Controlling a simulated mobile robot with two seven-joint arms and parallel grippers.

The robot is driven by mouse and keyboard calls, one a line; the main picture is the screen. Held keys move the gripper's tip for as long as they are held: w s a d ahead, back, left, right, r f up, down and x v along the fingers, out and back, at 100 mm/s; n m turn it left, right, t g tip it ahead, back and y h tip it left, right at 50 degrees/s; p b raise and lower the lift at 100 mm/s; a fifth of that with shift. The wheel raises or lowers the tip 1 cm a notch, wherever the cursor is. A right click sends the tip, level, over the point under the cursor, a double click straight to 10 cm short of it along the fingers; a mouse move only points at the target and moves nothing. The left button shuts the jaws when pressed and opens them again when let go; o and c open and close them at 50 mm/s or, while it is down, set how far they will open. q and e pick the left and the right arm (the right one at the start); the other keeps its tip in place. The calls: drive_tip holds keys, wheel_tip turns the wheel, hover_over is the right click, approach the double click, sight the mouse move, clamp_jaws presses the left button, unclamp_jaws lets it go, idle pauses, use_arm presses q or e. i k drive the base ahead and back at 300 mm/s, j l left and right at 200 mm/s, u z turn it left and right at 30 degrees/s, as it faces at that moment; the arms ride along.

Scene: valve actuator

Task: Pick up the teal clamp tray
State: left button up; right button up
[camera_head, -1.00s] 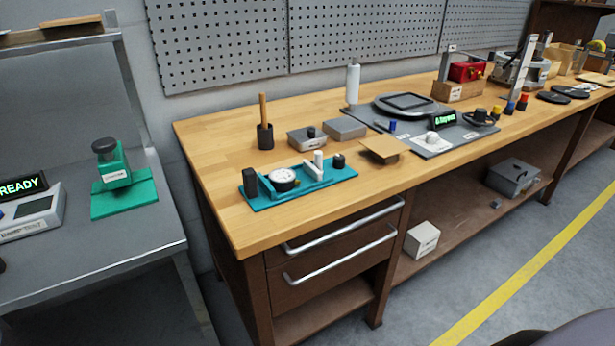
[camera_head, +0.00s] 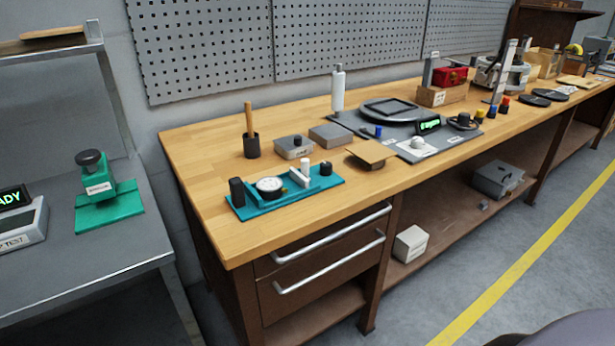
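The teal clamp tray (camera_head: 325,183) lies flat near the front left edge of the wooden workbench. It carries a black block (camera_head: 237,192), a round white-faced dial (camera_head: 270,186), a white upright piece (camera_head: 305,169) and a small black knob (camera_head: 326,168). A separate green fixture (camera_head: 98,196) with a black knob stands on the grey bench at left. Neither of my grippers is in view.
The wooden workbench (camera_head: 205,143) has clear surface left of the tray. Behind it stand a black cup (camera_head: 251,146) with a wooden handle and grey boxes (camera_head: 330,135). A brown board (camera_head: 371,151) lies to the right. Drawer handles (camera_head: 330,261) stick out below the front edge.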

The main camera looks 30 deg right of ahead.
sight(244, 199)
drive_tip(key=i+l, duration=0.1)
drive_tip(key=l, duration=0.3)
drive_tip(key=i+l, duration=0.15)
drive_tip(key=l, duration=0.2)
drive_tip(key=i+l+u, duration=0.1)
drive_tip(key=l, duration=0.3)
drive_tip(key=i+l, duration=0.15)
drive_tip(key=l, duration=0.25)
drive_tip(key=i+l, duration=0.1)
drive_tip(key=l, duration=0.3)
